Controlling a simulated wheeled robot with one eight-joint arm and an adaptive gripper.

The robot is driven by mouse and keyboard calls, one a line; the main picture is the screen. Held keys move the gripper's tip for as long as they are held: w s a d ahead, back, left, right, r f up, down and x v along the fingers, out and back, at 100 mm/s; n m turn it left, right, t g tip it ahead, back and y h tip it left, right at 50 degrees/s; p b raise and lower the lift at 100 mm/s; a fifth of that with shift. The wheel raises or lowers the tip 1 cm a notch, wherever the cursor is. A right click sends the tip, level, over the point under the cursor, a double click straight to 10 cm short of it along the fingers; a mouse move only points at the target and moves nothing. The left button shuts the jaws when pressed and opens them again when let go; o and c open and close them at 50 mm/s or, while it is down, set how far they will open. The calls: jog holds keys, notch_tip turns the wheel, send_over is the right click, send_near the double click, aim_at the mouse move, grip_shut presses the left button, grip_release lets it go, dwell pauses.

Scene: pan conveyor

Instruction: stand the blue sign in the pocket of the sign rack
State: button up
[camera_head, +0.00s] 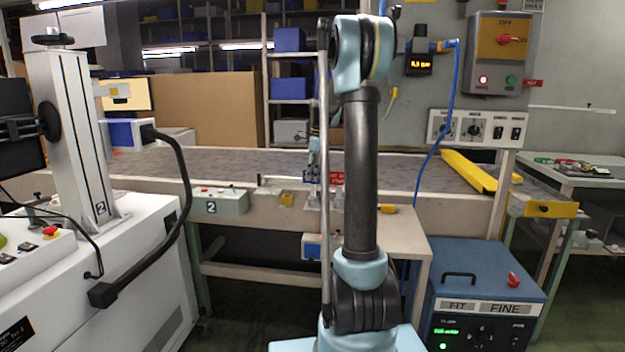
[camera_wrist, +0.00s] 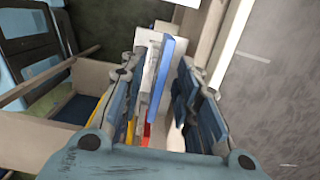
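In the wrist view a thin blue sign (camera_wrist: 160,78) shows nearly edge-on between the two fingers of my gripper (camera_wrist: 163,80). The fingers are spread, with a visible gap between the sign and the right finger. A white upright piece (camera_wrist: 146,68) stands just left of the sign, and a red piece (camera_wrist: 147,130) shows below. These seem to belong to the sign rack, but its pocket cannot be made out. In the head view my arm hides most of this spot. A red sign (camera_head: 336,178) and pale rack parts (camera_head: 313,200) show beside the arm.
The grey conveyor belt (camera_head: 240,165) runs behind the bench (camera_head: 405,238). A green-grey box marked 2 (camera_head: 221,202) is left of the rack area. A yellow bar (camera_head: 468,171) lies on the conveyor at right. A blue control cabinet (camera_head: 485,290) stands at the right front.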

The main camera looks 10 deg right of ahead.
jog(key=r, duration=0.7)
jog(key=d+r, duration=0.1)
jog(key=r, duration=0.2)
jog(key=shift+s+d+r, duration=0.1)
jog(key=shift+s+r, duration=0.05)
jog(key=shift+r, duration=0.05)
